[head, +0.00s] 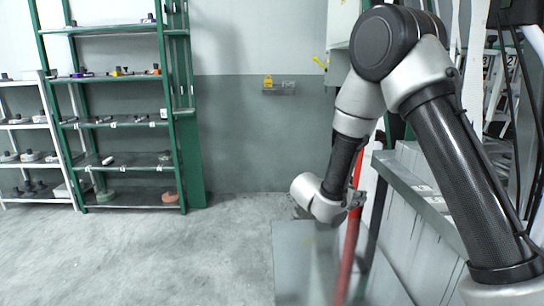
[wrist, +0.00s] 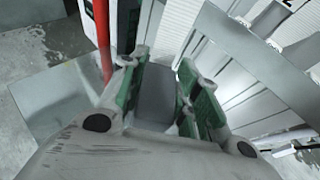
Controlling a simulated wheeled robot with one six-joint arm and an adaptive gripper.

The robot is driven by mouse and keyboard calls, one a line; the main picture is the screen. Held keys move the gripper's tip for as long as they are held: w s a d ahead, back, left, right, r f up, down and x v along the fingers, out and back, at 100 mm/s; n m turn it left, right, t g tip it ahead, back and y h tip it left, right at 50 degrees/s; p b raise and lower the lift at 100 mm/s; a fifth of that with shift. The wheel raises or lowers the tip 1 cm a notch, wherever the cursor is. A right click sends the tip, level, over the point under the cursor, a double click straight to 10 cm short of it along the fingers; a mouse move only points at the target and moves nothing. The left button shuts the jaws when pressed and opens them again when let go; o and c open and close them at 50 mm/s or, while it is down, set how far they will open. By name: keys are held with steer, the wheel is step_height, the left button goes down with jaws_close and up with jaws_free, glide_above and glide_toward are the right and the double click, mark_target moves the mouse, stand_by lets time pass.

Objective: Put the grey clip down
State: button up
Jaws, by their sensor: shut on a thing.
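The grey clip (wrist: 155,95) shows in the wrist view as a plain grey block between the green-padded fingers of my gripper (wrist: 163,72). The fingers are shut on it, one on each side. In the head view my gripper (head: 352,203) is small and partly hidden by my wrist, beside the red pole and above the grey metal surface. I cannot make out the clip in the head view.
A flat grey metal surface (head: 295,262) lies below my wrist, with a red pole (head: 350,245) close by. Grey panels with a ledge (head: 415,185) stand at right. A green shelf rack (head: 120,125) stands at left. The floor between is clear.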

steer(key=s+d+f, duration=0.3)
steer(key=f, duration=0.4)
steer(key=shift+f, duration=0.3)
